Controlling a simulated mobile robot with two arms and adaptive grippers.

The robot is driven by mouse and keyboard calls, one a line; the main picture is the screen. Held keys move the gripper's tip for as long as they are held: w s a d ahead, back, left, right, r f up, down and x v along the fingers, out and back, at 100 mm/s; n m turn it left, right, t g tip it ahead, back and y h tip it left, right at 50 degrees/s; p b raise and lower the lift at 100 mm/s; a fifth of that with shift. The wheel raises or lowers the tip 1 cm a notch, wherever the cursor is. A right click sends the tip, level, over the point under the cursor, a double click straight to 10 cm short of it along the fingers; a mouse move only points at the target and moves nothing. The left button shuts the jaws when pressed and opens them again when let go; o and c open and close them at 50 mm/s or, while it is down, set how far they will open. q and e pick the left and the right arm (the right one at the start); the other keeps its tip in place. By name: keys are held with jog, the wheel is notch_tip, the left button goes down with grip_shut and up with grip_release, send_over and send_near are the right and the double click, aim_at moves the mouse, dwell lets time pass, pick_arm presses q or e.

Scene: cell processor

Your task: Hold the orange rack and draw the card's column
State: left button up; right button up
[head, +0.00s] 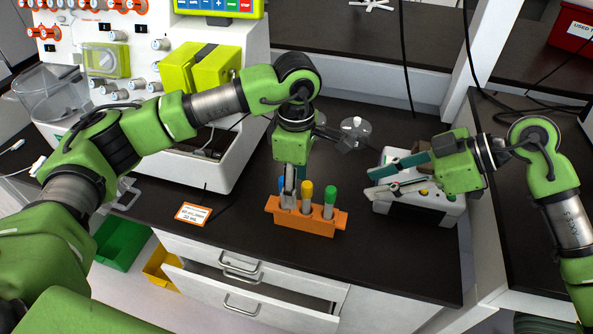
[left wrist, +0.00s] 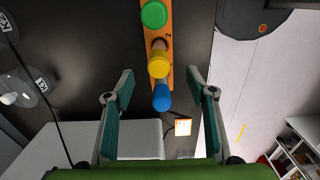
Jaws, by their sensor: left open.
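The orange rack (head: 306,225) stands near the counter's front edge with a blue, a yellow (head: 307,190) and a green column (head: 330,198) upright in it. The blue column (left wrist: 162,98) is mostly hidden behind my left gripper in the head view. My left gripper (head: 288,200) points down at the rack's left end. In the left wrist view its open fingers lie on either side of the rack, with nothing clearly gripped. My right gripper (head: 371,183) is open and empty, right of the rack. An orange-edged card (head: 193,214) sits left of the rack; its small print is hard to read.
A white processor with a yellow-green block (head: 200,68) stands at the back left. A white device (head: 447,214) is under my right gripper. A clear flask (head: 355,131) stands behind the rack. A drawer (head: 250,290) below is partly open.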

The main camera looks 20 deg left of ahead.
aim_at(306, 216)
pick_arm(q)
notch_tip(306, 216, down, 9)
jog(key=shift+f, duration=0.2)
dwell(0.3)
grip_shut()
dwell(0.9)
